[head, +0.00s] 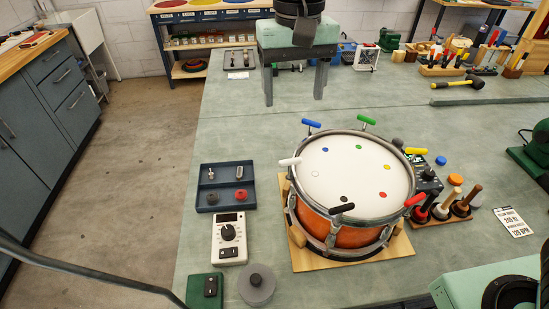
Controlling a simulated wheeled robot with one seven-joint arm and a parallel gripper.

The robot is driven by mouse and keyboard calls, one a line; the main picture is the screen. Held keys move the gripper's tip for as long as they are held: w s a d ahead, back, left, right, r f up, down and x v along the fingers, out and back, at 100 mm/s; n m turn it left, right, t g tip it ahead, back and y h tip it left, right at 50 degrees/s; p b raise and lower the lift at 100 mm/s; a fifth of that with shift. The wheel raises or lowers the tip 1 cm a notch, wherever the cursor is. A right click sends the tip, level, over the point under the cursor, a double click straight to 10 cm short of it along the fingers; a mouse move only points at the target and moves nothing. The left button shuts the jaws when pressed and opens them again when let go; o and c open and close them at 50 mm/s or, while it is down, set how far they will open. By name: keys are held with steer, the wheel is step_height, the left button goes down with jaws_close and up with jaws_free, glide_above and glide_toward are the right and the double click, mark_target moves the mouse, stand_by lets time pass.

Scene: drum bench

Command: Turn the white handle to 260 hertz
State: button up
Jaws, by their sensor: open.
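The white handle (290,162) sticks out at the left rim of the drum (337,235), pointing outward to the left. The drum has an orange shell and a pale head with coloured dots, and stands on a wooden board (300,262). Other handles around its rim are blue (311,123), green (367,121), yellow (415,151), red (414,200) and black (342,208). A white box with a dial and small display (229,238) lies left of the drum; its reading is too small to make out. My gripper is not in view, and nothing touches the white handle.
A dark blue tray (225,187) with small parts lies left of the drum. A grey round knobbed piece (257,284) and a green block (205,291) sit at the front left. Mallets in a rack (447,214) and a printed card (514,222) are at right.

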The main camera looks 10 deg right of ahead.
mark_target(291, 159)
step_height(291, 159, down, 17)
steer(key=p, duration=0.2)
steer(key=shift+d+p, duration=0.1)
steer(key=shift+p, duration=0.2)
steer(key=c, duration=1)
